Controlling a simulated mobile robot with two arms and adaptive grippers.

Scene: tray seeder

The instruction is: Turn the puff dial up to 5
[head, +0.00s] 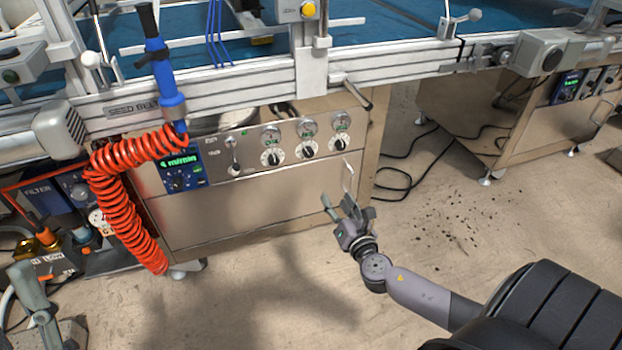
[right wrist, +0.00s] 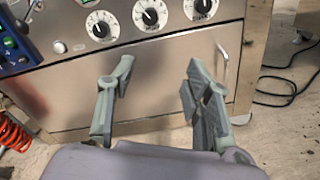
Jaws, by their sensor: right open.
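Three round white dials with black knobs sit in a row on the steel cabinet's panel: a left dial (head: 272,157), a middle dial (head: 308,150) and a right dial (head: 340,144). They also show along the top of the right wrist view, as the left dial (right wrist: 99,24), middle dial (right wrist: 150,14) and right dial (right wrist: 201,7). Their labels and settings are too small to read, so I cannot tell which is puff. My right gripper (head: 340,205) is open and empty, in front of the cabinet and below the dials. My left gripper (head: 32,288) shows only partly at the lower left.
A door handle (head: 348,177) stands out near my right gripper. Left of the dials are a toggle lever (head: 233,160) and a blue display unit (head: 181,171). A red coiled hose (head: 118,205) hangs further left. A rail knob (head: 357,95) juts out above the panel.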

